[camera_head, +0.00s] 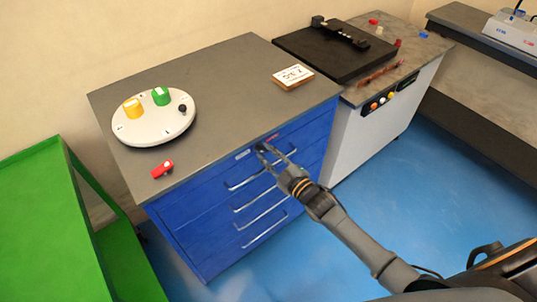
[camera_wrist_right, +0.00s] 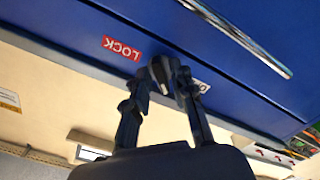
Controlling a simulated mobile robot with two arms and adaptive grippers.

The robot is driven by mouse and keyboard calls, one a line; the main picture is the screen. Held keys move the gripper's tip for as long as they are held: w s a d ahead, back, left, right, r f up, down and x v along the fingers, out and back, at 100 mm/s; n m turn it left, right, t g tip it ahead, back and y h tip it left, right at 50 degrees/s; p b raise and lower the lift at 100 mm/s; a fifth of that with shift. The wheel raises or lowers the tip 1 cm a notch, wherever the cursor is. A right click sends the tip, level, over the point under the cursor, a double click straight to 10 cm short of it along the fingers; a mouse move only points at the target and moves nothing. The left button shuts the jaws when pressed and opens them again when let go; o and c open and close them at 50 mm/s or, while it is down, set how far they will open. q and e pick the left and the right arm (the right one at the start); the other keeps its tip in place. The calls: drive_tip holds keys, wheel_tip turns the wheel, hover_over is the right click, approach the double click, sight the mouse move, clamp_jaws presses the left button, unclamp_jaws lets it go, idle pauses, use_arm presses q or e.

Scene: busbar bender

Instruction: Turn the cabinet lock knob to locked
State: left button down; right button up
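The blue cabinet (camera_head: 205,222) has a lock knob (camera_wrist_right: 160,75) on the strip under its top, between a red LOCK label (camera_wrist_right: 122,47) and a white label (camera_wrist_right: 203,86). The wrist view is upside down, and my finger covers part of the white label. In the head view, the red label (camera_head: 272,137) is right of the knob and the white label (camera_head: 243,154) left. My right gripper (camera_head: 263,150) is at the knob; in the wrist view its fingertips (camera_wrist_right: 162,80) close around the small dark knob, which is partly hidden and slanted. My left gripper is not in view.
Drawer handles (camera_head: 262,198) stick out below the gripper. On the cabinet top are a white round plate (camera_head: 152,128) with yellow and green knobs, a red item (camera_head: 162,169) and a small sign (camera_head: 293,76). A bending machine (camera_head: 375,120) stands right. Blue floor is clear in front.

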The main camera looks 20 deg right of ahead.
clamp_jaws()
drive_tip(key=shift+m, duration=0.4)
drive_tip(key=shift+s+a+f+m, duration=0.1)
drive_tip(key=shift+a+m, duration=0.1)
drive_tip(key=shift+m, duration=4.05)
drive_tip(key=shift+s+a+m, duration=0.1)
drive_tip(key=shift+a+m, duration=0.05)
drive_tip(key=shift+m, duration=4.1)
drive_tip(key=shift+o, duration=2.1)
unclamp_jaws()
